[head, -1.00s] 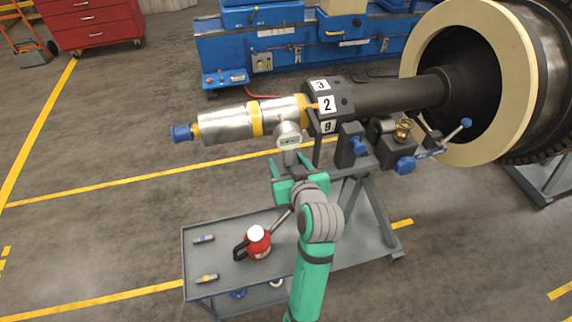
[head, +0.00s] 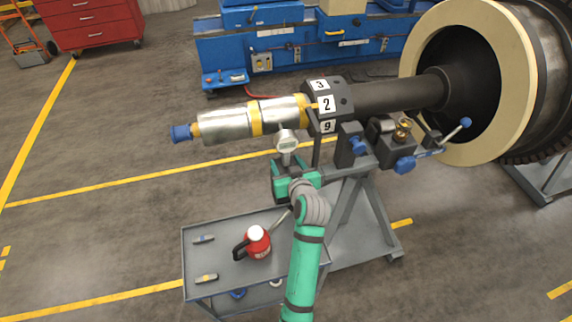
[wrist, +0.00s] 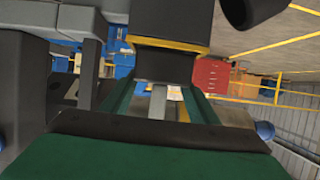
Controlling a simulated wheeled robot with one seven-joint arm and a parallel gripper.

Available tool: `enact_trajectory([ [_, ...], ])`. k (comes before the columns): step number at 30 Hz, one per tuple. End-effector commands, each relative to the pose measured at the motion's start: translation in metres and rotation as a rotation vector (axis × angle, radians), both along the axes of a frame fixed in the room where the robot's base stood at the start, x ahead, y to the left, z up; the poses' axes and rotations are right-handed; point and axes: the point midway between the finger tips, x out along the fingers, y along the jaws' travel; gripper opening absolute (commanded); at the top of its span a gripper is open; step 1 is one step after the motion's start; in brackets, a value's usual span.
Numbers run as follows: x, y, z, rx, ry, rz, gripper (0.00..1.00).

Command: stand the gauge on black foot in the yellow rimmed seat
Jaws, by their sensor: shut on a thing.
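The gauge (head: 287,143) has a round pale dial, and it stands upright above my gripper (head: 288,166) in the head view. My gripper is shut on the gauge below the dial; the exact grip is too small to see. In the wrist view, a dark block with a yellow edge (wrist: 168,45) fills the top centre, in line with my green fingers. I cannot tell whether this block is the gauge's foot or the seat. I cannot make out the yellow rimmed seat for sure in the head view.
A silver shaft with yellow bands (head: 225,124) lies just behind the gauge. A blue-handled clamp (head: 405,164) and brass fitting (head: 403,130) are to the right. A grey cart (head: 215,223) below carries a red can (head: 257,243) and small tools.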

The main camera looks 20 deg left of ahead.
Motion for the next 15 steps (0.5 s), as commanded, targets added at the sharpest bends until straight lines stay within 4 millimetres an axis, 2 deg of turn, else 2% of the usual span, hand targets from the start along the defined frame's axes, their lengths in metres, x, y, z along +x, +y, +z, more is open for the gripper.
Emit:
enact_trajectory([
  [13, 0.0004, 0.0002, -0.0055, 0.001, -0.005, 0.0, 0.09],
  [14, 0.0001, 0.0001, -0.0077, -0.001, -0.002, 0.001, 0.57],
  [15, 0.0001, 0.0002, -0.0074, -0.001, -0.002, 0.001, 0.66],
])
